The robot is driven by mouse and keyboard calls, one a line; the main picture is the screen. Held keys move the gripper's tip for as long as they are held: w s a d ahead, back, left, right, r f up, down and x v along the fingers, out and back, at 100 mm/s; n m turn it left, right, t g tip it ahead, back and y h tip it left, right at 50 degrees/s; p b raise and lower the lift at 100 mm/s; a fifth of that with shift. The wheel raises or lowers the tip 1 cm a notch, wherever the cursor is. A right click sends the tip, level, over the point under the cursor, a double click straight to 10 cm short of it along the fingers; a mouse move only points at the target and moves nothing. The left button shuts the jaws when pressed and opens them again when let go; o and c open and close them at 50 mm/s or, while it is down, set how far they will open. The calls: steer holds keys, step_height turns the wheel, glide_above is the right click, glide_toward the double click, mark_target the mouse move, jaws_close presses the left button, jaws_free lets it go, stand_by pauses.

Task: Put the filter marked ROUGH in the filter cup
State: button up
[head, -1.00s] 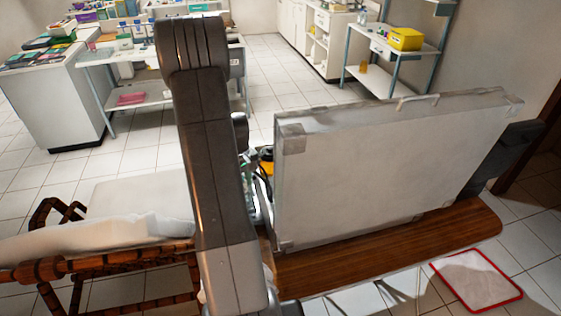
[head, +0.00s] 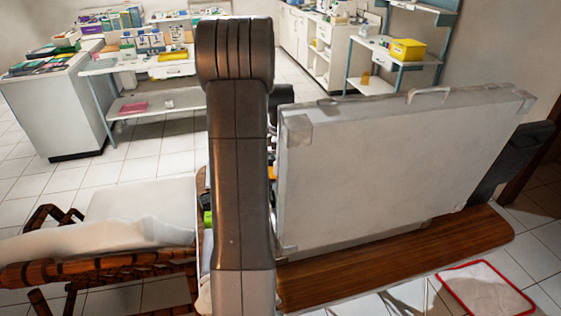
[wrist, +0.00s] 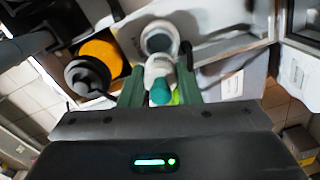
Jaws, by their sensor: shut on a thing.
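In the wrist view, my gripper (wrist: 160,88) has its green fingers around a small teal piece (wrist: 161,92), with a whitish part (wrist: 158,68) just beyond it. No ROUGH mark is readable, so I cannot tell whether this is that filter. A pale round cup-like part (wrist: 159,38) with a grey inside lies just past the fingertips; I cannot tell whether it is the filter cup or whether the held piece touches it. In the head view my own arm hides the gripper and the work spot.
A black-topped part (wrist: 88,75) and an orange round part (wrist: 101,55) sit left of the fingers. In the head view, a large upright grey case panel (head: 400,165) stands on a wooden table (head: 400,260). A white-covered chair (head: 140,205) is at left.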

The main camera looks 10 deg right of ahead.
steer(key=shift+f+b, duration=0.8)
steer(key=shift+f, duration=0.6)
steer(key=shift+f, duration=0.1)
steer(key=shift+d+f, duration=0.15)
steer(key=shift+f, duration=0.1)
steer(key=shift+f, duration=0.2)
steer(key=shift+f+b, duration=1.2)
steer(key=shift+f, duration=0.4)
steer(key=shift+f, duration=0.15)
